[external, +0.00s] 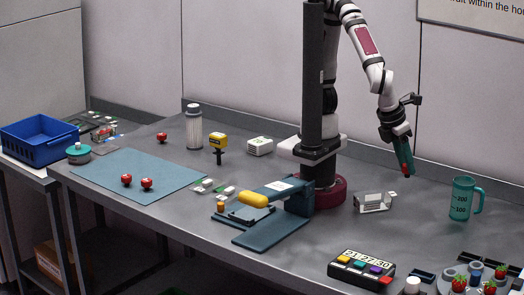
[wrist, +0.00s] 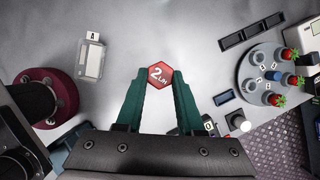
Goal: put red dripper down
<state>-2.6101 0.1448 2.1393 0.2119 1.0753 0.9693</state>
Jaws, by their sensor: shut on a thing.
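The red dripper (wrist: 160,77) is a small hexagonal piece marked "2 L/H". It sits between the tips of my gripper's two teal fingers in the wrist view, its marked face toward the camera. My gripper (wrist: 160,82) is shut on it. In the external view my gripper (external: 406,167) points down in the air above the back right of the table. There only a small red spot of the dripper (external: 406,175) shows at the fingertips. The dripper is apart from the grey tabletop.
A clear box (external: 373,201) stands left of my gripper and a teal measuring jug (external: 462,199) right of it. A round grey tray (wrist: 249,71) holds strawberries. A dark slotted rack (wrist: 252,32) lies near it. A timer (external: 361,270) is at the front. Bare tabletop lies between.

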